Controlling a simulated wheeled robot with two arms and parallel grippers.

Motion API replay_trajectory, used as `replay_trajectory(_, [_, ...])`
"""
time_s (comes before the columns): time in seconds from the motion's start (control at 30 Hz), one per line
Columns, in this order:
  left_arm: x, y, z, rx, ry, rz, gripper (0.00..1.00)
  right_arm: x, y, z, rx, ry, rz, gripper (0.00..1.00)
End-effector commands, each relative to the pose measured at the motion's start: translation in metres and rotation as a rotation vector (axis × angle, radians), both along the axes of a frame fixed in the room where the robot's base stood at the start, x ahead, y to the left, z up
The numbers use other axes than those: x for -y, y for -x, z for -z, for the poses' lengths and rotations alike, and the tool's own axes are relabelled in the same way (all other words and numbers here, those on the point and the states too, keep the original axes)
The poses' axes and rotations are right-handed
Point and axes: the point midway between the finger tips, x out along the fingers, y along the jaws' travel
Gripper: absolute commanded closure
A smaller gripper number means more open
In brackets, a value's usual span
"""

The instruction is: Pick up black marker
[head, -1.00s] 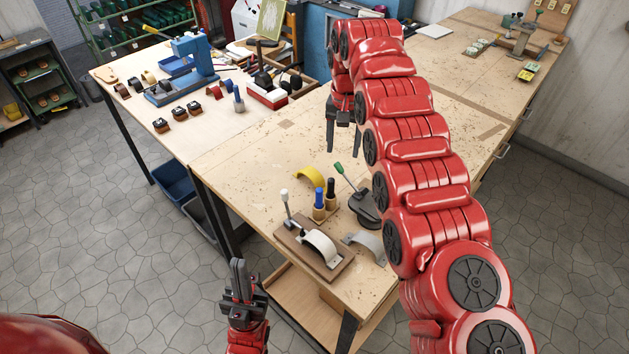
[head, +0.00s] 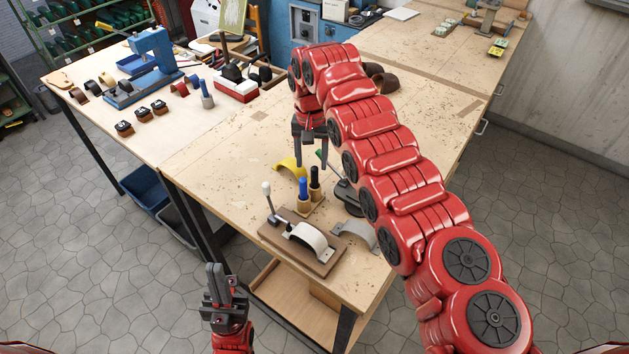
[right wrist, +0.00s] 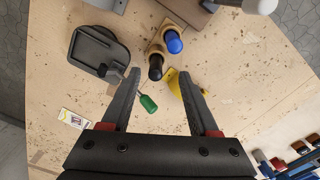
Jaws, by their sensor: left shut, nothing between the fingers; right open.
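The black marker (head: 315,182) stands upright in a wooden holder (head: 309,207), beside a blue marker (head: 303,189). In the right wrist view the black marker (right wrist: 155,68) shows end-on, with the blue marker (right wrist: 173,43) next to it. My right gripper (head: 311,165) is open and empty above the table, just behind the black marker in the head view. In the right wrist view its fingers (right wrist: 162,84) spread to either side of the marker's end; whether they reach its height I cannot tell. My left gripper (head: 217,270) is shut and empty, off the table's front-left edge.
A green-handled tool (right wrist: 148,103) shows between my right fingers, beside a black base (right wrist: 98,50). A yellow curved piece (head: 289,165) lies behind the markers. A brown board (head: 275,236) with a white strap form is in front.

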Motion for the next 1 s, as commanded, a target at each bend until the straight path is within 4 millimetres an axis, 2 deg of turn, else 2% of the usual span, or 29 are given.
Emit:
replay_trajectory(0.27, [0.000,0.000,-0.013,0.000,0.000,0.000,1.00,0.001,-0.002,0.011,0.002,-0.002,0.001,0.39])
replay_trajectory(0.47, [0.000,0.000,-0.037,0.000,0.000,0.000,1.00,0.007,-0.006,0.037,-0.004,0.000,0.000,0.39])
replay_trajectory(0.6, [0.000,0.000,-0.040,0.000,0.000,0.000,1.00,0.007,-0.007,0.057,0.002,-0.001,0.000,0.39])
replay_trajectory(0.8, [0.000,0.000,-0.038,0.000,0.000,0.000,1.00,0.008,-0.008,0.060,0.004,0.000,0.000,0.39])
replay_trajectory(1.0, [0.000,0.000,-0.038,0.000,0.000,0.000,1.00,0.008,-0.008,0.060,0.003,-0.001,0.001,0.75])
